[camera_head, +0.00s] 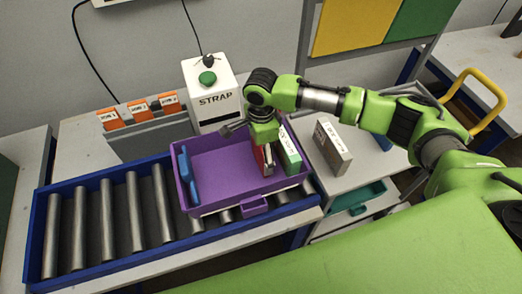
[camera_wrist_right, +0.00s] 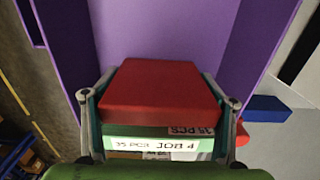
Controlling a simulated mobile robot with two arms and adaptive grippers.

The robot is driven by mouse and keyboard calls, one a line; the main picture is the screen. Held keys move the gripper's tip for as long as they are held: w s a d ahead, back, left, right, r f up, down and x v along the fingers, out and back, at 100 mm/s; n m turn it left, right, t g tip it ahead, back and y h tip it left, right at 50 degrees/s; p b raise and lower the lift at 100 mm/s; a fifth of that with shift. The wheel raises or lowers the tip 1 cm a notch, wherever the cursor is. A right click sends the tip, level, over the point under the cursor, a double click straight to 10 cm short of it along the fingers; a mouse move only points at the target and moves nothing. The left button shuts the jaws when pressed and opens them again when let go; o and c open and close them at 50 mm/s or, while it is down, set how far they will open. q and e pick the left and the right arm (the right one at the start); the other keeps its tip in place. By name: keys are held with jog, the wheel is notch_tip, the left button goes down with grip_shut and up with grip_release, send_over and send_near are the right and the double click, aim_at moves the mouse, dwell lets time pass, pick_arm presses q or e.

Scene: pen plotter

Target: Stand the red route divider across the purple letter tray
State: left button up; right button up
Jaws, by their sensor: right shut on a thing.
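The purple letter tray (camera_head: 215,165) sits on the roller conveyor. My right gripper (camera_head: 264,158) reaches down into its right part and is shut on the red route divider (camera_head: 268,161). In the right wrist view, the divider's red face (camera_wrist_right: 162,92) lies between the fingers of the right gripper (camera_wrist_right: 160,108). A green bundle (camera_head: 290,150) with a white label stands just right of the divider. In the wrist view a green edge with a "JOB 4" label (camera_wrist_right: 155,145) shows directly below the red face. Whether they touch is unclear. The divider's lower edge is hidden. My left gripper is not in view.
A blue piece (camera_head: 187,177) stands at the tray's left end. A white STRAP machine (camera_head: 212,92) with a green button stands behind. A rack with orange zone tabs (camera_head: 140,111) is at back left. A grey box (camera_head: 332,147) stands on the right table. The left rollers (camera_head: 105,220) are clear.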

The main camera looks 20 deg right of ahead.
jog(key=shift+s+f, duration=0.1)
jog(key=shift+f, duration=0.15)
jog(key=o, duration=1.2)
notch_tip(320, 180, up, 11)
jog(key=shift+f+b, duration=0.15)
jog(key=shift+b, duration=1)
jog(key=shift+r, duration=0.7)
